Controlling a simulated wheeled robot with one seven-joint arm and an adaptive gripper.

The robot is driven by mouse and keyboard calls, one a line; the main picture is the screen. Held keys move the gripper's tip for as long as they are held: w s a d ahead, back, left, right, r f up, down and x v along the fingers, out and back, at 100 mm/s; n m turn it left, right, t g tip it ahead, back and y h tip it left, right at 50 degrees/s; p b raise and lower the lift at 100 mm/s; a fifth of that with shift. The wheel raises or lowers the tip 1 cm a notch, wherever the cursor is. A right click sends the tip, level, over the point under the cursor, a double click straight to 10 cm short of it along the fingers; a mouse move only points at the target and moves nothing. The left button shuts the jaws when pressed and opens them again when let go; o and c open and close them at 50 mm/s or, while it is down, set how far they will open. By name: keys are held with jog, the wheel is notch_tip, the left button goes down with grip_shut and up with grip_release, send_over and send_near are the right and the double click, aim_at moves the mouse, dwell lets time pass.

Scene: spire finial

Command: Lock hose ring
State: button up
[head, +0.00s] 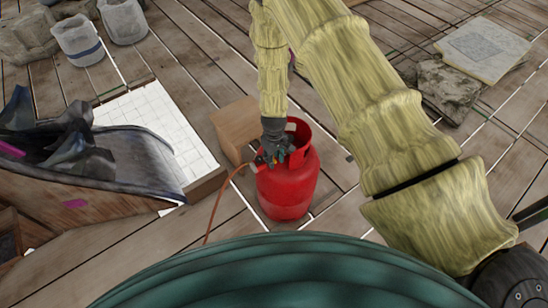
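A red gas cylinder (288,190) stands upright on the plank floor in the middle of the head view, with a red collar (302,135) around its top. An orange hose (217,203) runs from the upper left side of the cylinder down to the floor. My gripper (270,157) points down at the cylinder's top, at the left of the collar, where the hose ends. The hose ring and the valve cannot be made out behind the dark fingers. Whether the fingers are open or shut on something is too small to tell.
A cardboard-brown box (237,125) stands just behind and left of the cylinder. A wooden trough with dark scraps (110,185) is at the left, beside a white tiled panel (155,125). Two grey buckets (78,42) and stone slabs (485,48) lie farther back.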

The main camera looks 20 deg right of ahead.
grip_shut()
